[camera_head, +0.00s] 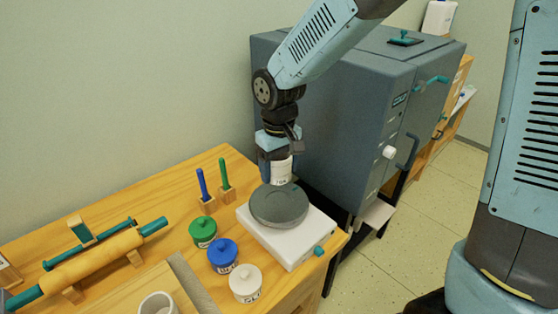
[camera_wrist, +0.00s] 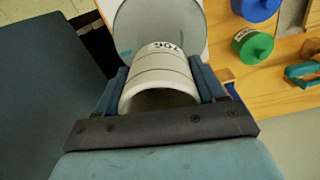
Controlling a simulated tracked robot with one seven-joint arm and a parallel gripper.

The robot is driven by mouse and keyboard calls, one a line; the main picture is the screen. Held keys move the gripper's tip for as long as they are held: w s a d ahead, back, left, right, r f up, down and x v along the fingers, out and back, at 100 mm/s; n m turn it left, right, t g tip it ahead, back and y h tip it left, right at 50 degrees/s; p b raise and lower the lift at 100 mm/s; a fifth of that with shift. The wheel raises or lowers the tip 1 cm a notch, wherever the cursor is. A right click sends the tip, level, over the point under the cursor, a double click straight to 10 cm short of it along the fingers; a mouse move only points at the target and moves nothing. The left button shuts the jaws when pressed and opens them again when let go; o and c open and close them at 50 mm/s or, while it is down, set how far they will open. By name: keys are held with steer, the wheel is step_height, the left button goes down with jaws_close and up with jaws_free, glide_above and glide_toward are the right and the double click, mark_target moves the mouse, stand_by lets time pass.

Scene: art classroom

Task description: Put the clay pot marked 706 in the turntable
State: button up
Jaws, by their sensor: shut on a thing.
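The white clay pot (camera_wrist: 160,80) bears the mark 706, upside down in the wrist view. My gripper (camera_wrist: 163,95) is shut on it, with one finger on each side. In the head view my gripper (camera_head: 277,158) points down and holds the pot (camera_head: 281,168) upright at the back edge of the turntable. The turntable has a round grey disc (camera_head: 279,207) on a white base (camera_head: 292,252) with a teal knob. The disc is empty apart from the pot at its back edge. I cannot tell whether the pot touches the disc.
Green (camera_head: 203,231), blue (camera_head: 223,254) and white (camera_head: 246,283) lidded jars stand left of the turntable. Two upright tools (camera_head: 224,174) in wooden holders stand behind them. A rolling pin (camera_head: 95,263) lies at left, a white cup (camera_head: 158,303) in front. A grey kiln (camera_head: 345,110) stands close behind at right.

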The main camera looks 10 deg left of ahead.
mark_target(279, 202)
steer(key=shift+f, duration=4.15)
steer(key=shift+s+d, duration=0.1)
steer(key=shift+s, duration=0.05)
steer(key=o, duration=1.2)
steer(key=shift+r, duration=0.1)
steer(key=shift+r, duration=3.9)
